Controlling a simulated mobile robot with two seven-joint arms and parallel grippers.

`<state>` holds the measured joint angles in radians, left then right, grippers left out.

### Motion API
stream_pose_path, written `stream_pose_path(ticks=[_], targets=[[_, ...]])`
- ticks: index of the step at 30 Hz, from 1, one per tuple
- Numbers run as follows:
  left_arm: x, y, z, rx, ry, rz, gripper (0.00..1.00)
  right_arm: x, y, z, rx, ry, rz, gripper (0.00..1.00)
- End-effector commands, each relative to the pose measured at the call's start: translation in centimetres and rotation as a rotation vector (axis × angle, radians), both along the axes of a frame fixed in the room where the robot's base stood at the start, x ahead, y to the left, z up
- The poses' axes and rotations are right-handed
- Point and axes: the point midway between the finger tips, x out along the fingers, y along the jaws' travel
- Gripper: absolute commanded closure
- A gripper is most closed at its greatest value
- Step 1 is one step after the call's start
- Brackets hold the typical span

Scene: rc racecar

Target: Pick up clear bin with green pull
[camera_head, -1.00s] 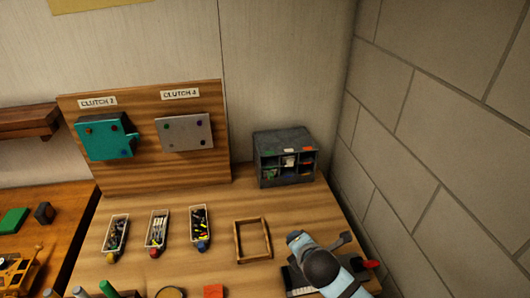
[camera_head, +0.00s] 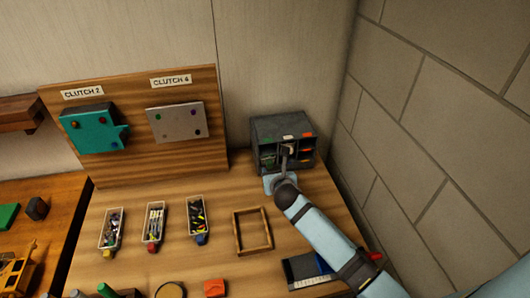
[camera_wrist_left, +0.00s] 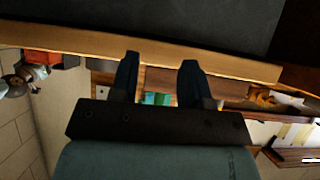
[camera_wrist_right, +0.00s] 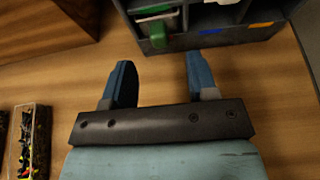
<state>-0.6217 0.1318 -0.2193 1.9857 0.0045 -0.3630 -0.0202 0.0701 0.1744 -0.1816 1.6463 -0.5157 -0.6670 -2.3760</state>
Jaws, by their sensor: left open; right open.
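A clear bin with a green pull (camera_wrist_right: 157,30) sits in the left compartment of the dark grey organizer (camera_head: 256,131) at the back right of the bench. In the head view its green pull (camera_head: 268,160) shows low in the left slot. My right gripper (camera_wrist_right: 160,65) is open and empty, just in front of the organizer.
Bins with yellow, red and blue pulls (camera_head: 196,215) stand on the bench, left of an empty wooden frame (camera_head: 266,246). A stone wall (camera_head: 440,150) bounds the right side. Clutch panels (camera_head: 95,130) stand at the back left.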

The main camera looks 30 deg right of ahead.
Motion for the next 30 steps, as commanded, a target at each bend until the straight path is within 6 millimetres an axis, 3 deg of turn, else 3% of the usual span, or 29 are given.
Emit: stream_pose_path(ticks=[12,21,22,28,30], targets=[[0.0,0.2,0.7,0.003,-0.003,0.001,0.57,4.4,-1.0,-1.9,0.002,0.001,-0.002,0.47],[0.0,0.2,0.7,0.003,-0.002,0.003,0.57,4.9,-1.2,-2.2,0.001,0.0,0.0,0.47],[0.0,0.2,0.7,0.003,-0.002,0.003,0.57,4.9,-1.2,-2.2,0.001,0.0,0.0,0.49],[0.0,0.2,0.7,0.003,-0.002,0.003,0.57,4.9,-1.2,-2.2,0.001,0.0,0.0,0.95],[0.0,0.2,0.7,0.003,-0.002,0.003,0.57,4.9,-1.2,-2.2,0.001,0.001,0.0,1.0]])
